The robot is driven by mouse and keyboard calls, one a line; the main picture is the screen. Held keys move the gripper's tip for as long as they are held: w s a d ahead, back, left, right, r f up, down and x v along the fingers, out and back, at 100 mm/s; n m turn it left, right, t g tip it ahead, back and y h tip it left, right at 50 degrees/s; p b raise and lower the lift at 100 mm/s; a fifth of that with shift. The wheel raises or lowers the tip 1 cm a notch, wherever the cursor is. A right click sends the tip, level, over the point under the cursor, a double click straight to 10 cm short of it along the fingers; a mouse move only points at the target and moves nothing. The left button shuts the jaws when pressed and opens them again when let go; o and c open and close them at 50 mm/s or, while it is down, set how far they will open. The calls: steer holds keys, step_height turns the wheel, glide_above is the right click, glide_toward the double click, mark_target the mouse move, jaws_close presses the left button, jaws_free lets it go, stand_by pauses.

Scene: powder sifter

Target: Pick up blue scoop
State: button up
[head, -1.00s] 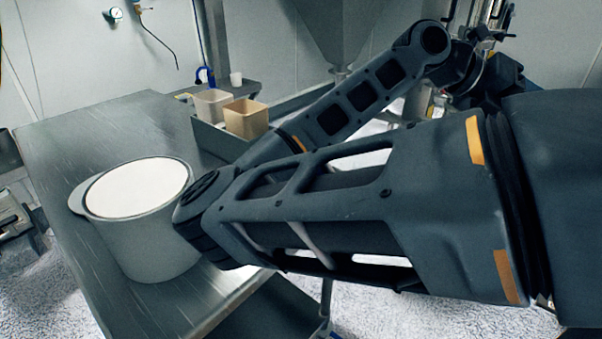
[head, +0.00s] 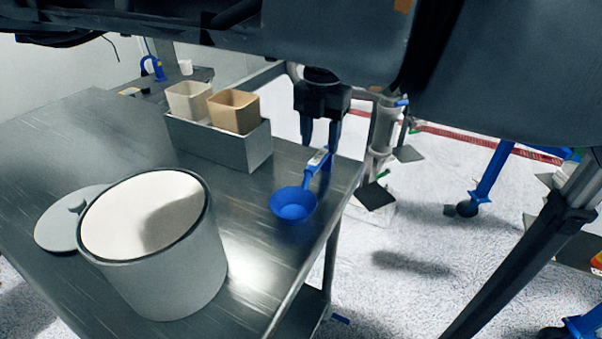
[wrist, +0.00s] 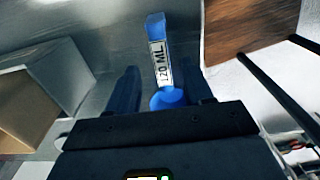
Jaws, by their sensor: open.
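The blue scoop (head: 293,204) lies on the metal table near its right edge, its round bowl toward the front and its handle pointing back and right. My gripper (head: 320,140) points down over the handle end, open. In the wrist view the scoop's handle (wrist: 159,62), with a white label reading 120 ML, stands between the two open fingers of my gripper (wrist: 160,85), apart from both. The bowl is partly hidden there by the gripper body. I cannot tell the exact height of the fingertips over the table.
A large grey pot (head: 165,275) of white powder stands at the front left, its lid (head: 60,222) beside it. A grey tray (head: 215,143) holding a pale cup (head: 187,100) and a tan cup (head: 234,112) sits left of my gripper. The table (head: 85,130) is clear at the back left.

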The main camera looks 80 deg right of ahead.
mark_target(319, 156)
step_height(319, 156, down, 7)
steer(key=shift+a+r+p, duration=0.15)
steer(key=shift+r+p, duration=0.05)
steer(key=shift+p, duration=0.45)
steer(key=shift+c, duration=0.2)
jaws_close()
